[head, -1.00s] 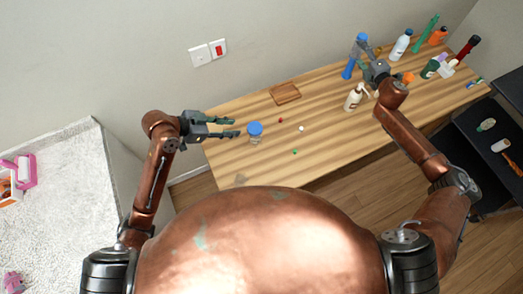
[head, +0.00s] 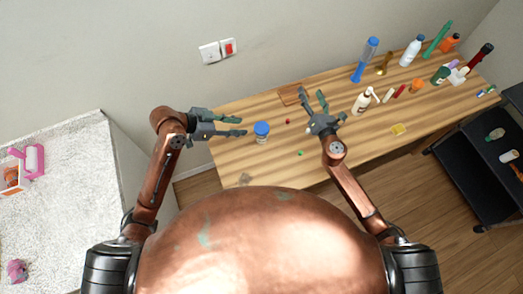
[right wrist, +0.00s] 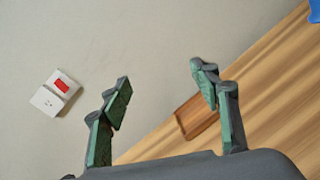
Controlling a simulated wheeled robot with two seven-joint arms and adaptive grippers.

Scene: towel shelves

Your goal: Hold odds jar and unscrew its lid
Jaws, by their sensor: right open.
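The odds jar (head: 261,138) is a small clear jar with a blue lid (head: 262,128). It stands upright on the left part of the wooden table in the head view. My left gripper (head: 243,127) is open just left of the jar, its fingers pointing right toward it. I cannot tell whether the fingertips touch it. My right gripper (head: 312,92) is open and empty over the table, to the right of the jar. Its two spread fingers also show in the right wrist view (right wrist: 162,85), where the jar is not in view.
A wooden tray (right wrist: 197,117) lies at the table's back edge, partly behind my right gripper. Small red (head: 288,121) and green (head: 300,153) balls lie near the jar. A pump bottle (head: 362,101), blue bottle (head: 366,58) and several other items crowd the table's right side.

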